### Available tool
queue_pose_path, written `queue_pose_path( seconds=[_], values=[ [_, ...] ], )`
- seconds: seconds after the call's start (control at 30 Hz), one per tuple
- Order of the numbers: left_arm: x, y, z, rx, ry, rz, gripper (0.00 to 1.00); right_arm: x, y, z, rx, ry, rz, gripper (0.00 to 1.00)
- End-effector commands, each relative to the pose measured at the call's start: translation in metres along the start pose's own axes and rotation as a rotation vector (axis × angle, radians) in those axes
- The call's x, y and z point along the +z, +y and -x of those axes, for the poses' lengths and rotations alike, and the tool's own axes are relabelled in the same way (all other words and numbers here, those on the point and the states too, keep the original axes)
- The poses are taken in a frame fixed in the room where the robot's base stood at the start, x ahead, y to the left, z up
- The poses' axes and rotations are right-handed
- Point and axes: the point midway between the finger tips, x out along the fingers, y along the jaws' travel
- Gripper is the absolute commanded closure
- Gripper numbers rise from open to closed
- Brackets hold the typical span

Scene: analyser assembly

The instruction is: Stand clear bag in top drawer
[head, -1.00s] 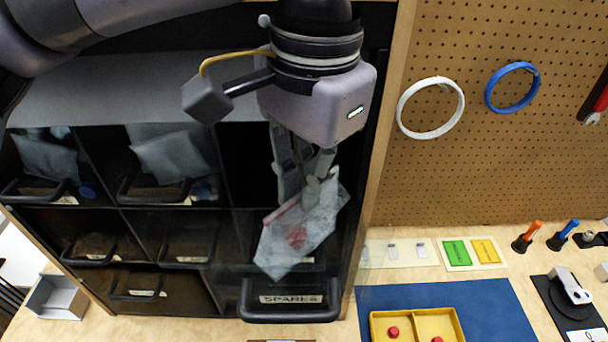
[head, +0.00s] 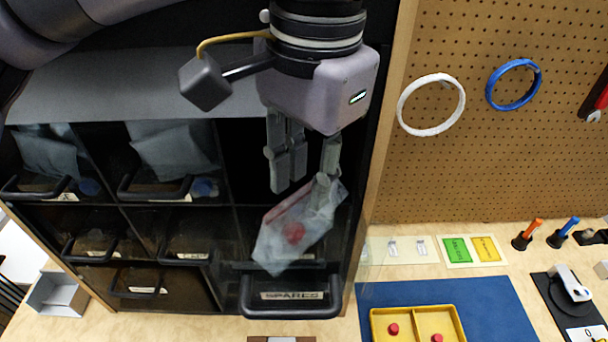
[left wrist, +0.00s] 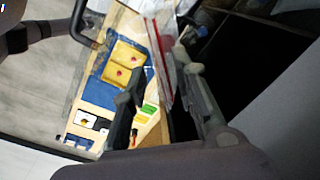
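The clear bag (head: 290,235) has a red-edged top and a red item inside. It stands tilted, leaning to the right, in the pulled-out drawer marked SPARES (head: 292,310). My left gripper (head: 303,178) is over that drawer with its fingers spread apart. The right-hand finger overlaps the bag's upper right edge, and I cannot tell if they touch. In the left wrist view the bag (left wrist: 160,60) shows edge-on beside one finger, with a gap to the other. My right gripper is out of view.
Other drawers hold pale bags (head: 172,152) to the left. A wooden cabinet side (head: 376,190) stands close to the gripper's right. A pegboard (head: 540,140) with rings is beyond it. A yellow tray (head: 403,314) lies on a blue mat (head: 490,308).

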Motion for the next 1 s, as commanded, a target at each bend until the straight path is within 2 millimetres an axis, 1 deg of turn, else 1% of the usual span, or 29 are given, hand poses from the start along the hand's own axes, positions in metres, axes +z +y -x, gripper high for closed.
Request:
queue_pose_path(
  seconds=[0.07,0.27,0.3,0.5,0.6,0.7,1.0],
  values=[
    [-0.001,0.001,0.011,0.001,0.004,0.001,0.73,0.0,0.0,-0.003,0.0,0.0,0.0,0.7],
    [0.0,0.001,0.055,0.001,0.003,-0.001,0.73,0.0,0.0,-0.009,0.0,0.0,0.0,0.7],
    [0.0,0.0,0.066,-0.002,0.004,0.002,0.73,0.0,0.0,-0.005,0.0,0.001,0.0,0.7],
    [0.0,0.0,0.101,-0.003,0.002,0.001,0.73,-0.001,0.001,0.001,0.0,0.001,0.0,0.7],
    [0.0,0.0,0.109,-0.001,0.001,0.0,0.73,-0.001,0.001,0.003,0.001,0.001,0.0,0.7],
    [0.0,0.0,0.113,-0.001,0.001,-0.002,0.73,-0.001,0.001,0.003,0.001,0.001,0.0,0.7],
    [0.0,0.0,0.113,0.0,0.0,-0.002,0.73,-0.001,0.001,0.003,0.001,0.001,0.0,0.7]
  ],
)
